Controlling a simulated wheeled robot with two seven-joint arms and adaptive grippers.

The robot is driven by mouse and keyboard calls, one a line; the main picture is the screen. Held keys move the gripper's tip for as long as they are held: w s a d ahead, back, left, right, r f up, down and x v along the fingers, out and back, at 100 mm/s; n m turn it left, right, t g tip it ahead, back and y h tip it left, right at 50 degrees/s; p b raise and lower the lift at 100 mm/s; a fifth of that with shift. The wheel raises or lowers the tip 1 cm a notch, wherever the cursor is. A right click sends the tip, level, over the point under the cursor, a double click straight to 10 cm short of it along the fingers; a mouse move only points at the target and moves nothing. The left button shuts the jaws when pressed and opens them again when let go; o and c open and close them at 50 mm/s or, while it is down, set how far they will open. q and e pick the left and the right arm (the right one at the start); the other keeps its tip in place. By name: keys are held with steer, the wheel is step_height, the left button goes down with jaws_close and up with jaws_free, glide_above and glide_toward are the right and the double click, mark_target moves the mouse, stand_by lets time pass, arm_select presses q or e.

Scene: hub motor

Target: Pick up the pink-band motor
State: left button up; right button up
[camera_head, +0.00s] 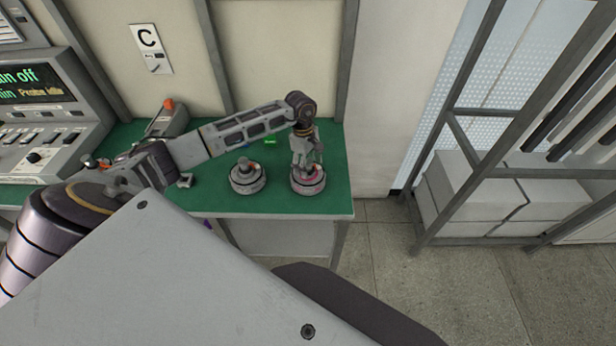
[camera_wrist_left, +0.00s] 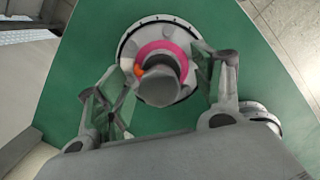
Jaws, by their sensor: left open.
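The pink-band motor (camera_head: 308,183) stands on the green bench top near its right end. It is a round grey disc with a pink ring and a central shaft. In the left wrist view the motor (camera_wrist_left: 160,50) lies between the spread fingers, its grey shaft pointing toward the camera. My left gripper (camera_head: 307,163) is directly above it, open, with one finger on either side of the shaft in the left wrist view (camera_wrist_left: 160,92). I cannot tell whether the fingers touch it. My right gripper does not show.
A second similar motor (camera_head: 247,178) stands just left on the green bench (camera_head: 290,205). A control console (camera_head: 45,110) is at the far left. A grey shelf rack with boxes (camera_head: 480,195) stands right, across open floor (camera_head: 400,240).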

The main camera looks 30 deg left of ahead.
arm_select(q)
jaws_close()
stand_by(0.3)
steer(key=shift+w+r, duration=0.1)
steer(key=shift+r, duration=0.15)
steer(key=shift+w+r, duration=0.1)
steer(key=shift+r, duration=0.15)
steer(key=shift+r+b, duration=0.8)
steer(key=shift+r, duration=3.8)
